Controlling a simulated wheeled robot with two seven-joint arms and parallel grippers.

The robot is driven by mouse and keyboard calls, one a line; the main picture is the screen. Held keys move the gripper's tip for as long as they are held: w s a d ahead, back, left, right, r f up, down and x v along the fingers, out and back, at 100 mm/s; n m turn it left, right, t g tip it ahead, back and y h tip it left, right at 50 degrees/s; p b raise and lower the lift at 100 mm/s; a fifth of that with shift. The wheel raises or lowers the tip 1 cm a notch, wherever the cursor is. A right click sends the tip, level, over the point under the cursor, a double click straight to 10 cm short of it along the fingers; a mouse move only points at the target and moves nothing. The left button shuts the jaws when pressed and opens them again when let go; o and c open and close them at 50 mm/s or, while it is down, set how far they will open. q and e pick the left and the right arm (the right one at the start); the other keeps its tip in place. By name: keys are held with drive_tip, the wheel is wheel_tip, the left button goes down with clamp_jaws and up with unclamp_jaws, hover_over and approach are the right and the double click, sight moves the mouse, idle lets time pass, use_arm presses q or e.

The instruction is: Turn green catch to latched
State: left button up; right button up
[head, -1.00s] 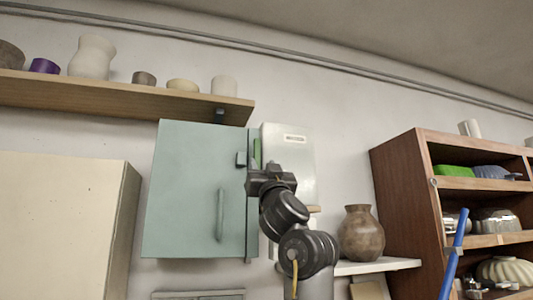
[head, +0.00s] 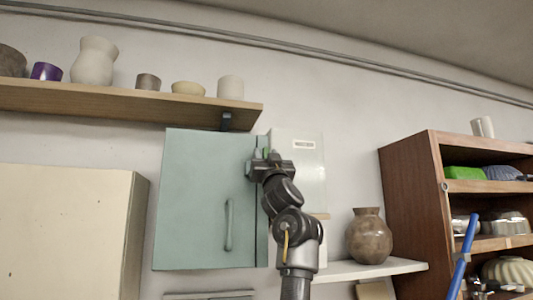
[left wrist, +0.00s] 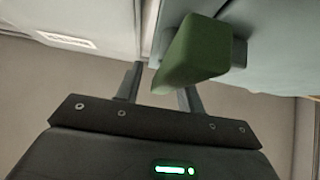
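The green catch (left wrist: 198,50) is a chunky green lever on the edge of the grey-green cabinet door (head: 205,200). It fills the upper middle of the left wrist view, and its free end lies between my fingertips in that picture. In the head view only a bit of the green catch (head: 266,153) shows; my gripper hides the rest. My left gripper (head: 264,156) is raised at the door's upper right edge. In the left wrist view its fingers (left wrist: 160,84) are spread on either side of the catch's end; contact cannot be told. My right gripper is out of view.
A wooden shelf (head: 120,101) with several pots hangs above the door. A white box (head: 312,180) is right behind my gripper. A brown vase (head: 368,238) stands on a low white shelf (head: 385,267). A blue pole (head: 461,258) stands before the brown shelving (head: 405,205).

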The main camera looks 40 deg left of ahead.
use_arm(q)
drive_tip(key=shift+w, duration=0.1)
drive_tip(key=shift+a, duration=0.1)
clamp_jaws()
